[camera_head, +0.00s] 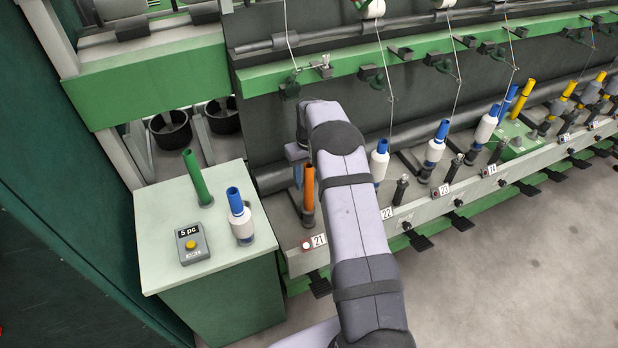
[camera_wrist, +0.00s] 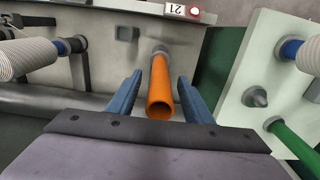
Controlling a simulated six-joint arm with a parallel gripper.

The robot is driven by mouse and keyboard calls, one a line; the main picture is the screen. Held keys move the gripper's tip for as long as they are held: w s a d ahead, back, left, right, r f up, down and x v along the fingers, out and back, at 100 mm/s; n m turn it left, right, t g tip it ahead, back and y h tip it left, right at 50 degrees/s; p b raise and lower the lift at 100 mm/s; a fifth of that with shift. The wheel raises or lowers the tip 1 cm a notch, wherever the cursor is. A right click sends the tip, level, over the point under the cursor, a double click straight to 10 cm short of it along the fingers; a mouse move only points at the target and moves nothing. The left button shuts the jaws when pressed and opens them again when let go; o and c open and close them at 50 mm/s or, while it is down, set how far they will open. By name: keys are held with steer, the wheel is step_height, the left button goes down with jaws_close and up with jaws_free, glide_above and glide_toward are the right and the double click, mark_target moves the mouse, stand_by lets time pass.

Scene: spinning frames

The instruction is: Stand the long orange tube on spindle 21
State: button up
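The long orange tube (camera_head: 309,186) stands upright at the spindle 21 position, beside the label 21 (camera_head: 319,240). In the wrist view the orange tube (camera_wrist: 160,88) shows its open end towards the camera, and its far end meets a grey spindle base (camera_wrist: 160,50). My gripper (camera_wrist: 159,76) is open, with its blue fingers on either side of the tube and a visible gap on each side. In the head view my arm hides much of the gripper, with a blue-grey finger (camera_head: 296,152) showing near the tube's top.
A pale side table (camera_head: 160,240) at left holds a green tube (camera_head: 196,175), a blue-topped white bobbin (camera_head: 239,215) and a counter box (camera_head: 192,243) reading 5 pc. Other spindles with bobbins (camera_head: 437,145) line the rail to the right. A red lamp (camera_head: 306,245) is lit beside label 21.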

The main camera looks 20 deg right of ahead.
steer(key=shift+r+b, duration=1.3)
steer(key=shift+r, duration=2.4)
